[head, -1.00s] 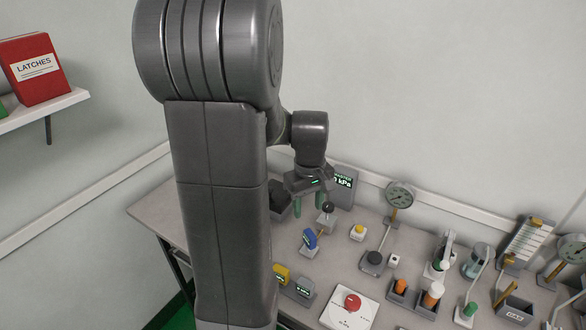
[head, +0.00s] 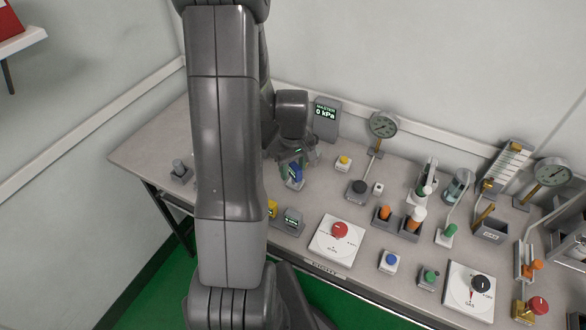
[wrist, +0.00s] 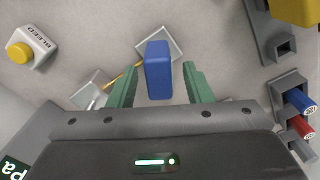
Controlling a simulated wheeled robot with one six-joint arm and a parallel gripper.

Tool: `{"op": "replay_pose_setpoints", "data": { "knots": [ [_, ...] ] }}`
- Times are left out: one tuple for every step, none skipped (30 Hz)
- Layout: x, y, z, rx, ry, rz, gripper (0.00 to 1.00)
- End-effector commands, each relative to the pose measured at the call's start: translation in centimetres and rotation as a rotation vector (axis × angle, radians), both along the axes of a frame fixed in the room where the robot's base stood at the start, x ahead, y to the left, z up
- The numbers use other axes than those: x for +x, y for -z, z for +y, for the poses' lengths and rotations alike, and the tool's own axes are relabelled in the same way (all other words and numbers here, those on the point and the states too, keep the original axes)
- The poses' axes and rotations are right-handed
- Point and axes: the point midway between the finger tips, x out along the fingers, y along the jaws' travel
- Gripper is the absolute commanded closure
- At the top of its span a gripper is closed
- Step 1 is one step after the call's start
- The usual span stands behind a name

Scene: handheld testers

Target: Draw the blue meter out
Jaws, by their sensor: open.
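The blue meter (head: 294,174) stands in a small pale holder on the bench, partly hidden by my gripper in the head view. In the wrist view the blue meter (wrist: 158,70) shows from above, between my gripper's two green fingers, with the light holder (wrist: 176,46) beneath it. My gripper (wrist: 158,86) is open, one finger on each side of the meter, with a visible gap on both sides. In the head view my gripper (head: 291,168) is low over the meter.
A yellow bleed button (wrist: 20,52) is to one side. The master display (head: 326,118) stands behind. A red knob panel (head: 325,250) and a gauge (head: 383,125) are to the right.

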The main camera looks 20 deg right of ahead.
Motion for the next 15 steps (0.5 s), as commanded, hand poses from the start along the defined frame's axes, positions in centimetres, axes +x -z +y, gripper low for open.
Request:
{"op": "replay_pose_setpoints", "data": {
  "knots": [
    [-0.01, 0.36, 0.01, 0.000, 0.000, 0.000, 0.55],
    [-0.01, 0.50, 0.01, 0.000, 0.000, 0.000, 0.55],
    [-0.02, 0.65, 0.02, 0.000, 0.000, 0.001, 0.55],
    [-0.02, 0.72, 0.02, 0.000, 0.000, 0.001, 0.55],
    [-0.02, 0.77, 0.01, 0.000, 0.000, 0.000, 0.55],
    [-0.01, 0.80, 0.01, 0.000, 0.000, 0.000, 0.55],
    [-0.01, 0.81, 0.01, 0.000, 0.000, 0.000, 0.55],
    [-0.01, 0.81, 0.01, 0.000, 0.000, 0.000, 0.55],
    [0.00, 0.80, 0.00, 0.000, 0.000, 0.000, 0.55],
    [0.00, 0.80, 0.00, 0.000, 0.000, 0.000, 0.55],
    [0.00, 0.79, 0.00, 0.000, 0.000, 0.000, 0.55],
    [0.00, 0.79, 0.00, 0.000, 0.000, 0.000, 0.55],
    [0.00, 0.78, 0.00, 0.000, 0.000, 0.000, 0.60],
    [0.00, 0.78, 0.00, 0.000, 0.000, 0.000, 0.66],
    [0.00, 0.78, 0.00, 0.000, 0.000, 0.000, 0.74]
  ]
}}
